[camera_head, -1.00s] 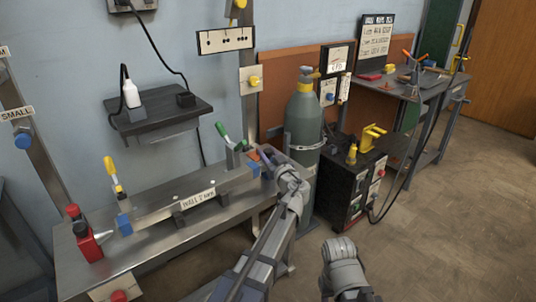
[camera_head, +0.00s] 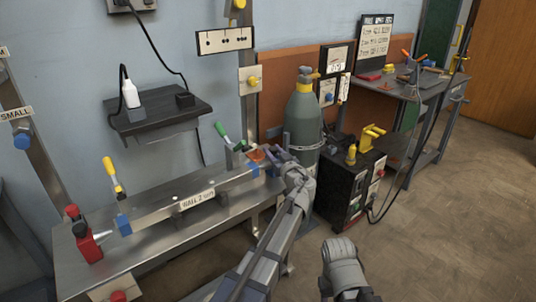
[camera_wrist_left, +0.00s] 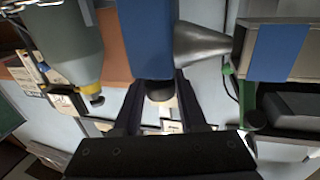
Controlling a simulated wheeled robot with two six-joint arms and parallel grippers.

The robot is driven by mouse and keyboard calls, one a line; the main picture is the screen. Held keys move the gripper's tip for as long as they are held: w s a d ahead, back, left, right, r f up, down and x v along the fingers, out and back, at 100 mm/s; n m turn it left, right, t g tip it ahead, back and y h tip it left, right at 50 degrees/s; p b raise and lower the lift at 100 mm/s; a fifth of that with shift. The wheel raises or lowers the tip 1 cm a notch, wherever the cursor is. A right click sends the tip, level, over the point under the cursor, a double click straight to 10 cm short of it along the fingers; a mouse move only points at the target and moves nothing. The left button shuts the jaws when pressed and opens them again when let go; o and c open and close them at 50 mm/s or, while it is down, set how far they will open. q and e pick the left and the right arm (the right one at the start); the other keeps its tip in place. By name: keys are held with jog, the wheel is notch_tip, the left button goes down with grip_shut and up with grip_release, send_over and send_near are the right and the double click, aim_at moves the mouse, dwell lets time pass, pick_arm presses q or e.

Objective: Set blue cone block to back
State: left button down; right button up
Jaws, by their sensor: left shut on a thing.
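The blue cone block (camera_wrist_left: 147,40) fills the upper middle of the left wrist view, with its grey metal cone (camera_wrist_left: 203,42) pointing right. The cone's narrow end is at the end of the tube (camera_wrist_left: 242,50), which has a blue band; I cannot tell whether they touch. My left gripper (camera_wrist_left: 160,105) is shut on the block, its two dark fingers around a black knob below the blue face. In the head view my left gripper (camera_head: 276,158) is at the right end of the labelled tube (camera_head: 197,198), and the block is mostly hidden there. My right gripper's fingers are not visible.
A red clamp (camera_head: 88,240) stands at the bench's left end. A yellow-handled clamp (camera_head: 115,178) and a green-handled lever (camera_head: 222,131) rise near the tube. A gas cylinder (camera_head: 303,115) and a black welder (camera_head: 345,180) stand just right of my left gripper.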

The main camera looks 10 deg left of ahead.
pick_arm(q)
jog(key=shift+w+d, duration=0.4)
jog(key=shift+w, duration=0.2)
jog(key=shift+s, duration=0.1)
jog(key=shift+c, duration=2.3)
grip_release()
jog(key=v, duration=0.7)
jog(key=shift+s+d, duration=0.25)
jog(key=shift+s, duration=0.05)
